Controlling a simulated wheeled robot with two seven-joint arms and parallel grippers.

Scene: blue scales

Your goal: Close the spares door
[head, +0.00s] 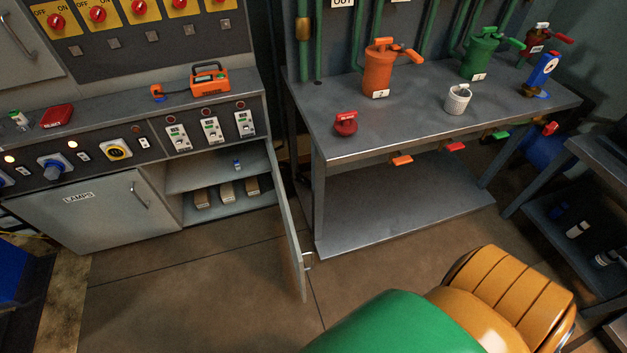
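The open door (287,225) of the right-hand cabinet compartment shows in the head view, left of centre. I take it to be the spares door; its label cannot be seen. It hangs from the right side of the opening and stands swung far out toward me, seen nearly edge-on. A small handle (308,261) shows near its free edge. The open compartment (205,176) shows an inner shelf, with several tan items (228,193) below and a small blue item (237,165) on the shelf. Neither of my grippers is in view.
The LAMPS door (80,213) to the left is shut. A grey workbench (415,125) with a lower shelf stands close to the right of the open door. Bare floor (190,300) lies in front of the cabinet. A dark shelf unit (600,150) stands at the far right.

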